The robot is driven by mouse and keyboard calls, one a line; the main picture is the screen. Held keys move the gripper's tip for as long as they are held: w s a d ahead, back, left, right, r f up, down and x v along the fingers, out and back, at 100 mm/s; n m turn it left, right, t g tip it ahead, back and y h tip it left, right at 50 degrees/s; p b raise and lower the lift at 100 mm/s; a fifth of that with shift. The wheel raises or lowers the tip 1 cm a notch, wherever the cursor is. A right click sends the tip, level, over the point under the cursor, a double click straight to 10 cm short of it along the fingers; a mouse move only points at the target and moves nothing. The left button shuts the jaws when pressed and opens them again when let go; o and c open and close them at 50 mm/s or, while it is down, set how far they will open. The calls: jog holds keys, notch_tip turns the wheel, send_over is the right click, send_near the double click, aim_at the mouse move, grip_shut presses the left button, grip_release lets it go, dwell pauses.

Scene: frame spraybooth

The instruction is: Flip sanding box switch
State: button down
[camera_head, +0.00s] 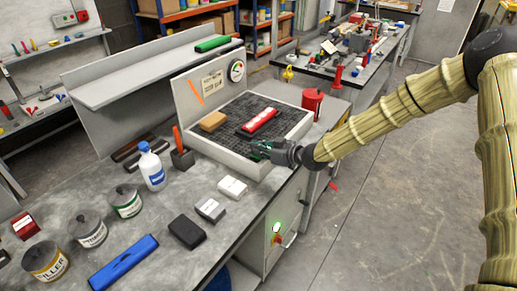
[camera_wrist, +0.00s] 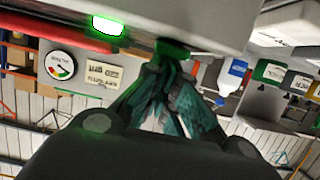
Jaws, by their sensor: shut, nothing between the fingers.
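The sanding box (camera_head: 222,157) is a pale grey tray with a dark mesh top on the bench, with an upright back panel behind it. My gripper (camera_head: 262,149) is at its front right side, with dark green fingers. In the wrist view the fingers (camera_wrist: 170,66) are together and empty, with their tips at a small dark green part (camera_wrist: 173,47) on the box's edge, which looks like the switch. I cannot tell whether they touch it or which way it is set. A bright green lamp (camera_wrist: 107,25) glows on the box wall beside it.
A red block (camera_head: 259,122) and a tan block (camera_head: 212,121) lie on the mesh. A red can (camera_head: 312,102) stands right of the box. A white bottle (camera_head: 151,167), tins and small boxes stand on the bench at left and front. The floor at right is clear.

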jog(key=shift+w, duration=0.1)
jog(key=shift+w+a+b, duration=0.3)
jog(key=shift+w+a, duration=0.05)
jog(key=shift+a, duration=0.25)
jog(key=shift+r, duration=0.1)
jog(key=r, duration=0.1)
jog(key=r+p, duration=0.1)
jog(key=r, duration=0.1)
jog(key=shift+w+a+r, duration=0.2)
jog(key=shift+r, duration=0.1)
jog(key=shift+s+d+r, duration=0.1)
jog(key=shift+d+r, duration=0.05)
jog(key=shift+r, duration=0.05)
jog(key=b+v, duration=0.3)
jog(key=v, duration=0.6)
jog(key=shift+r, duration=0.5)
jog(key=shift+s+d, duration=0.1)
jog(key=shift+s, duration=0.05)
